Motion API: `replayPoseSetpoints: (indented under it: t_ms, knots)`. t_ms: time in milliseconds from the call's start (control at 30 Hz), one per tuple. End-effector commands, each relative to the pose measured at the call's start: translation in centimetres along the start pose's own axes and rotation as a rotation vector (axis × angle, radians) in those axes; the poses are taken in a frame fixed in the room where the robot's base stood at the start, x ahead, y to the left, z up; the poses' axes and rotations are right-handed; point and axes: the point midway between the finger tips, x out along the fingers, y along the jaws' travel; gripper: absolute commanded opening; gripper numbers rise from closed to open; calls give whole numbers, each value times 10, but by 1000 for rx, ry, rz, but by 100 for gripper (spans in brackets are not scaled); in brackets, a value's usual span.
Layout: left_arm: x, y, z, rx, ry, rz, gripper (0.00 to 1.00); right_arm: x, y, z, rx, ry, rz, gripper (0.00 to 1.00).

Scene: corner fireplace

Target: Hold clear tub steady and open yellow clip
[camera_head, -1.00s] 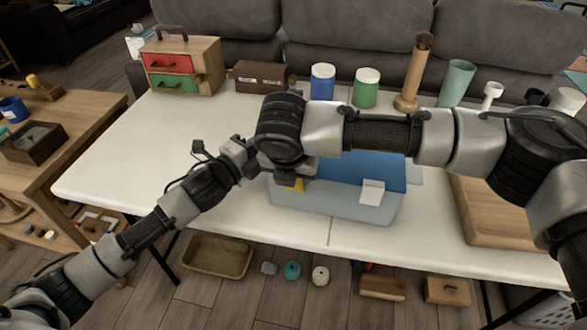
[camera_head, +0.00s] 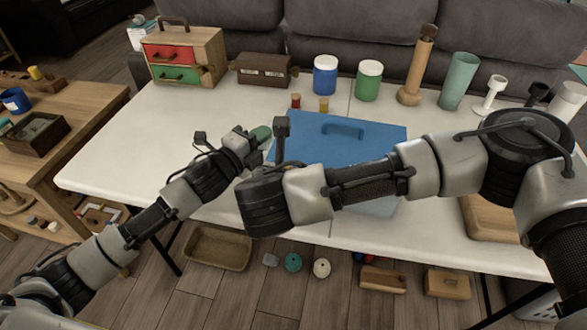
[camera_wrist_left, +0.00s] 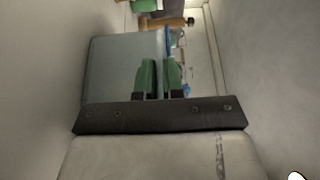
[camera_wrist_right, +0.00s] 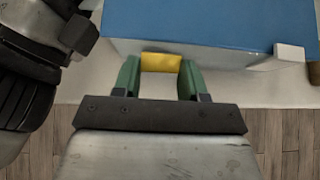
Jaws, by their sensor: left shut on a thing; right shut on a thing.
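The clear tub with its blue lid (camera_head: 345,142) stands on the white table; my right arm covers much of its front in the head view. The yellow clip (camera_wrist_right: 161,62) is on the tub's front side, between the green fingers of my right gripper (camera_wrist_right: 160,70), which is shut on it. A white clip (camera_wrist_right: 290,54) shows farther right. My left gripper (camera_head: 259,134) is at the tub's left end. In the left wrist view its green fingers (camera_wrist_left: 160,66) are shut on the tub's edge beside the tub wall (camera_wrist_left: 112,68). The exact contact is hard to see.
Small red (camera_head: 295,101) and yellow (camera_head: 323,104) pieces stand behind the tub. A blue jar (camera_head: 325,77), a green jar (camera_head: 368,81) and a drawer box (camera_head: 184,57) line the back. A wooden tray (camera_head: 490,217) is at right. The table's left part is clear.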

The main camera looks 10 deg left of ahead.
Motion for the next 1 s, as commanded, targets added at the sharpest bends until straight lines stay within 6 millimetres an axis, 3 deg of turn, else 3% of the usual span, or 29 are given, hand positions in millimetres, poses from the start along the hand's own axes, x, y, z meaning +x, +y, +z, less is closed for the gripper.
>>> replayPoseSetpoints:
  t_ms: [500, 1000]
  knots:
    - [0, -2, 0, -3, 1, -3, 0, 0, 0, -22, -2, -327, -2, 18]
    - [0, -2, 0, -4, 2, -4, 0, 0, -1, -26, 0, -385, -1, 18]
